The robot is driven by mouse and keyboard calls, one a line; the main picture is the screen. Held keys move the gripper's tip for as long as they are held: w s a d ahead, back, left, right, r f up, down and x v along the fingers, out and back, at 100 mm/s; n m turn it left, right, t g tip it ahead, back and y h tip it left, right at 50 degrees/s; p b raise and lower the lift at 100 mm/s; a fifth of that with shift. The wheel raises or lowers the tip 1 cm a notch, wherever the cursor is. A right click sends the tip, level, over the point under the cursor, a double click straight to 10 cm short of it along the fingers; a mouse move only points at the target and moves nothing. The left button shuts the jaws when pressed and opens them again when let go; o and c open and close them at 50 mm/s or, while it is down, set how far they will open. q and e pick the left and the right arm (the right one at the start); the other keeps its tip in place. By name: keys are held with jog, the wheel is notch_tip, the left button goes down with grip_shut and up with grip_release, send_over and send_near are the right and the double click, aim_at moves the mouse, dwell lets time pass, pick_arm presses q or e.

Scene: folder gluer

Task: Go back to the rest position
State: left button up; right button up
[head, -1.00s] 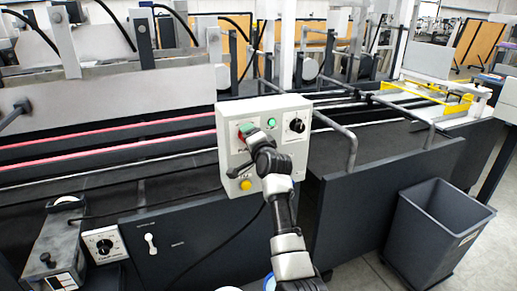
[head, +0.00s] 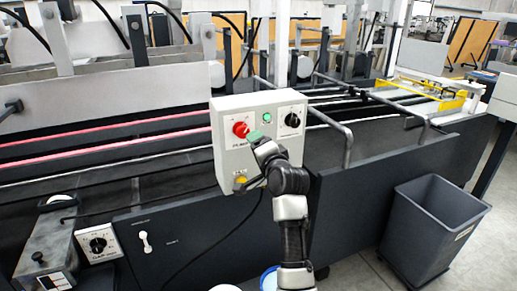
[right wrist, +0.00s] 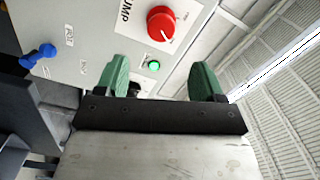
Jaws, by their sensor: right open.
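The white control box (head: 229,158) stands at the machine's front edge, with a red knob (head: 241,129), a green button (head: 267,118), a black dial (head: 292,120) and a yellow knob (head: 240,181). My right gripper (head: 257,139) is just in front of the box face, below and right of the red knob. In the right wrist view its green fingers (right wrist: 162,80) are apart with nothing held between them. The red knob (right wrist: 161,23) and a green button (right wrist: 153,65) show beyond the fingers. My left gripper is not in view.
A curved metal rail (head: 338,128) rises right of the box. A grey bin (head: 434,226) stands on the floor at right. A small unit with a dial (head: 97,244) is at lower left. A black cable hangs below the box.

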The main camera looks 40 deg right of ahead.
jog(key=w+a+f+n+g+y, duration=0.1)
jog(key=a+f+n+g, duration=0.15)
jog(key=f, duration=0.95)
jog(key=a+f+n+g+y, duration=0.2)
jog(key=a+f+n, duration=0.15)
jog(key=f, duration=0.95)
jog(key=s+a+f+n+g, duration=0.25)
jog(key=s+f, duration=0.25)
jog(key=f, duration=0.6)
jog(key=s+a+f+n+g, duration=0.2)
jog(key=s+a+f, duration=0.3)
jog(key=f, duration=0.6)
jog(key=s+a+f+n+g+y, duration=0.1)
jog(key=s+f+n+g, duration=0.1)
jog(key=s+f, duration=0.7)
jog(key=s+a+f+n+g, duration=0.25)
jog(key=s+f, duration=0.35)
jog(key=s, duration=0.6)
jog(key=s+f+n+g, duration=0.1)
jog(key=s+f+n, duration=0.1)
jog(key=s, duration=0.9)
jog(key=s+f+n+g, duration=0.2)
jog(key=s+f, duration=0.2)
jog(key=s, duration=0.6)
jog(key=shift+s+a+f, duration=0.15)
jog(key=shift+s+f, duration=0.15)
jog(key=shift+s, duration=0.1)
